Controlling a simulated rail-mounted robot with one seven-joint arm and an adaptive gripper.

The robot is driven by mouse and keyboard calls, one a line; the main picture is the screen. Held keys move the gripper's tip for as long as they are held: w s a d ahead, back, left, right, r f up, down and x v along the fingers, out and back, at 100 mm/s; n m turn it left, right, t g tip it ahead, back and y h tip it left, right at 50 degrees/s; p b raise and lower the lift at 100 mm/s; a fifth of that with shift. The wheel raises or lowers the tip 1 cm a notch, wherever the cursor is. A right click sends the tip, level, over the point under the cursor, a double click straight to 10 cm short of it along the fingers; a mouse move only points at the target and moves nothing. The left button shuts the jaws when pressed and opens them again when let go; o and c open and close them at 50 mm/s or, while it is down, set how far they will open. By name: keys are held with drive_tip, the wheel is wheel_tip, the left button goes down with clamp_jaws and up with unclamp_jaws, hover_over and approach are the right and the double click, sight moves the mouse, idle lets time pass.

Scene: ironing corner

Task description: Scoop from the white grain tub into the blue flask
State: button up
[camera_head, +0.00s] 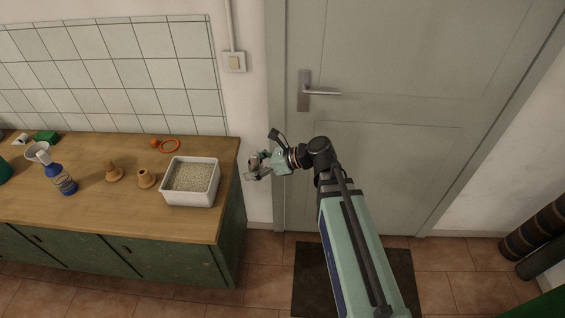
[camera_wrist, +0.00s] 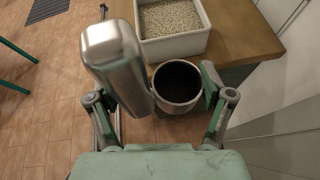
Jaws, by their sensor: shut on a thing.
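The white grain tub (camera_head: 188,198) stands near the right end of the wooden counter, filled with pale grain (camera_head: 190,177). In the wrist view the tub (camera_wrist: 176,48) is just beyond my gripper. The blue flask (camera_head: 62,180) stands upright towards the left of the counter, with a white part at its top. My gripper (camera_head: 257,168) is off the counter's right end, to the right of the tub. It is shut on a metal scoop (camera_wrist: 179,84), with a round cup and a blocky grey handle (camera_wrist: 113,50). The cup's inside looks dark, with no grain visible.
A white cup-like thing (camera_head: 36,151) and a green block (camera_head: 46,137) are at the left. A door (camera_head: 400,160) is behind my arm.

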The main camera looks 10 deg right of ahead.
drive_tip(key=a+r+g+p, duration=0.1)
drive_tip(key=a+r+p, duration=0.25)
drive_tip(key=a, duration=1.95)
drive_tip(key=w+m+t, duration=0.1)
drive_tip(key=w+m, duration=0.1)
drive_tip(key=w+a+m+t+h, duration=0.1)
drive_tip(key=w, duration=0.1)
drive_tip(key=shift+w+a+m+p, duration=0.15)
drive_tip(key=shift+w+m+p, duration=0.15)
drive_tip(key=shift+m+p, duration=0.1)
wheel_tip(320, 180, down, 12)
drive_tip(key=b, duration=0.9)
drive_tip(key=shift+s+f+b, duration=0.15)
drive_tip(key=shift+f+b, duration=0.25)
drive_tip(key=shift+f, duration=0.15)
drive_tip(key=c, duration=0.6)
